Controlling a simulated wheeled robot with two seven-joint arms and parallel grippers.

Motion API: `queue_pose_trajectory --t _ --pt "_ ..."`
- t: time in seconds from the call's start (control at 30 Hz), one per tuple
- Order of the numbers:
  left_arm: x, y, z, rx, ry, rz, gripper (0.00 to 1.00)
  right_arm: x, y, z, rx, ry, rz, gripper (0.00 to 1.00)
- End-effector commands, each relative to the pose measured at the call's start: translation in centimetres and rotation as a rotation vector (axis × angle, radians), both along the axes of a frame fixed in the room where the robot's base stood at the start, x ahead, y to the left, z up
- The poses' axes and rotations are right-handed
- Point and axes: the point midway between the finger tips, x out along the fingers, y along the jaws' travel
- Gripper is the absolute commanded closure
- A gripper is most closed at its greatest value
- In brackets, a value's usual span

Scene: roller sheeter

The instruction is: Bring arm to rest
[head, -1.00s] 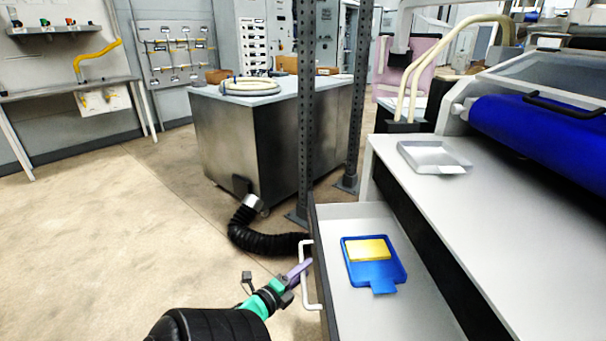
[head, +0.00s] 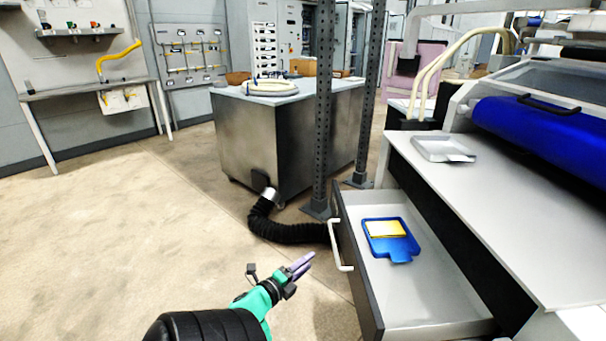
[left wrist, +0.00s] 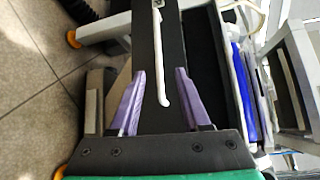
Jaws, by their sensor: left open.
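My left gripper (head: 301,266) is in the lower middle of the head view, left of the open drawer and apart from its handle. Its purple fingers also show in the left wrist view (left wrist: 160,100), spread open with nothing held between them. The white drawer handle (head: 341,246) is on the drawer front, and in the left wrist view the handle (left wrist: 160,60) appears between and beyond the fingers. The drawer (head: 440,305) stands pulled out from under the worktop. My right gripper is not in view.
A grey tray (head: 440,149) is on the worktop (head: 500,210) by the blue roller (head: 540,130). A black hose (head: 285,232) and metal posts (head: 322,120) stand behind. The floor at left is clear.

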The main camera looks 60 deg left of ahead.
Motion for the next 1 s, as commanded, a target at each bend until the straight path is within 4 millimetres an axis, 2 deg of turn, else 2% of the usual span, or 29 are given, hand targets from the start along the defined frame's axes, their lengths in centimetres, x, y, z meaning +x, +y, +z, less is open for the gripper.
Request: queue_pose_trajectory --t 0.37,0.63,0.7,0.77,0.83,0.87,0.93,1.0 --pt "0.1 0.0 0.0 0.000 0.000 -0.001 0.53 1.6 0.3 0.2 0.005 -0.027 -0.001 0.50" --pt "0.1 0.0 0.0 -0.001 0.000 -0.001 0.53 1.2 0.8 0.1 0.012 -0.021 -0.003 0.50" --pt "0.1 -0.2 -0.6 -0.030 0.009 0.005 0.53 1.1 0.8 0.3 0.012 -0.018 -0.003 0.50" --pt "0.1 -0.7 -2.4 -0.110 0.030 0.021 0.53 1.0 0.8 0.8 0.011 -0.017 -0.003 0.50" --pt "-0.2 -2.2 -6.3 -0.274 0.080 0.061 0.53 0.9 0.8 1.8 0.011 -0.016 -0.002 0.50" --pt "-0.5 -3.1 -8.4 -0.360 0.110 0.084 0.53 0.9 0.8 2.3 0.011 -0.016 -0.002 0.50" --pt "-1.7 -6.2 -13.9 -0.580 0.201 0.157 0.53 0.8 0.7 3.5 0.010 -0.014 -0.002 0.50" --pt "-3.9 -10.0 -19.0 -0.782 0.309 0.246 0.53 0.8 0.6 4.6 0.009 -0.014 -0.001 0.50"
